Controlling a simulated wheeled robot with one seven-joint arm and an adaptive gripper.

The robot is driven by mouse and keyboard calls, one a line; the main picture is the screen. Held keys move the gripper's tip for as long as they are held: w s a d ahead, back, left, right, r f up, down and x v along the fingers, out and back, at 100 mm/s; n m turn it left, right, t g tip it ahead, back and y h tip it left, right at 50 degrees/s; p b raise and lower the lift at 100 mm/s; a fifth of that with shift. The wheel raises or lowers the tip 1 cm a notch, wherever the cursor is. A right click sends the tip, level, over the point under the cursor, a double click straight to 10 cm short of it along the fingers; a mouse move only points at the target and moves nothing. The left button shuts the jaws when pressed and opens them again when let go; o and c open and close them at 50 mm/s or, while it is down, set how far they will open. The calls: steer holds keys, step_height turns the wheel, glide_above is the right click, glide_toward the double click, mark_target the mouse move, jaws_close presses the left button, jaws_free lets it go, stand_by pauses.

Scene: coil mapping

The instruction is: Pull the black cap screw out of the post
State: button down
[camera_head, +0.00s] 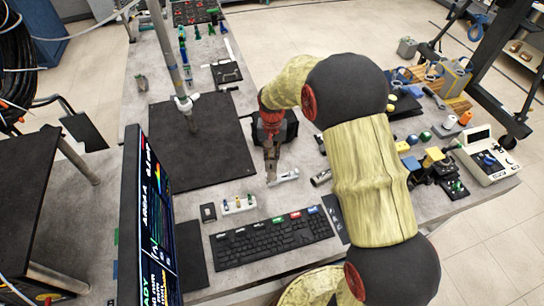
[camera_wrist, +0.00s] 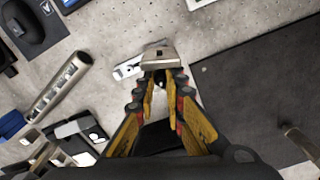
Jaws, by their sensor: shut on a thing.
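My gripper (camera_head: 271,178) points down over the grey table, left of the raised arm. In the wrist view its yellow and red fingers (camera_wrist: 161,88) are closed around a small dark piece (camera_wrist: 160,80), which looks like the black cap screw. It sits right against a silver metal block (camera_wrist: 158,55), which looks like the post, just beyond the fingertips. Whether the screw is still inside the block cannot be told. A bright metal piece (camera_head: 285,178) lies beside the fingertips in the head view. The screw is too small to make out there.
A metal cylinder (camera_wrist: 60,90) lies to the side, also in the head view (camera_head: 320,178). A keyboard (camera_head: 270,241) and monitor (camera_head: 150,220) are in front. A black mat (camera_head: 190,145) lies left. Several small parts and a meter (camera_head: 487,155) crowd the right.

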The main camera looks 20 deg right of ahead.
steer(key=shift+r+p, duration=1.05)
steer(key=shift+r, duration=0.6)
steer(key=shift+r+p, duration=1.1)
steer(key=shift+r, duration=0.6)
steer(key=shift+w+f, duration=0.1)
